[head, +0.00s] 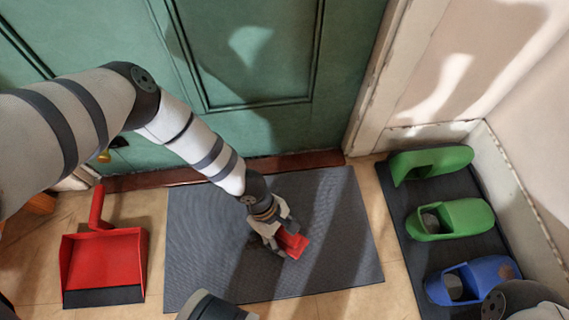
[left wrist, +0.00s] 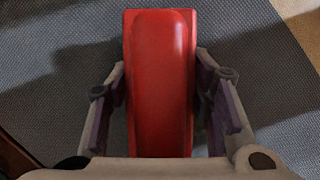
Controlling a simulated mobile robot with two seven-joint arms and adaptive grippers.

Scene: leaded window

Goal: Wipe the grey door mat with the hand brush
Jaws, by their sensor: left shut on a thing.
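The grey door mat (head: 205,255) lies flat on the floor in front of the green door, and its ribbed surface fills much of the left wrist view (left wrist: 50,105). My left gripper (head: 274,236) is over the right half of the mat, shut on the red hand brush (head: 293,243). The brush's red body (left wrist: 160,80) sits between both fingers in the left wrist view. Its bristles are hidden, so I cannot tell whether they touch the mat. My right gripper is not clearly in view.
A red dustpan (head: 103,264) lies on the floor left of the mat. On a dark tray (head: 405,215) at the right are two green clogs (head: 432,163) (head: 452,219) and a blue clog (head: 470,281). The green door (head: 255,60) and its frame bound the back.

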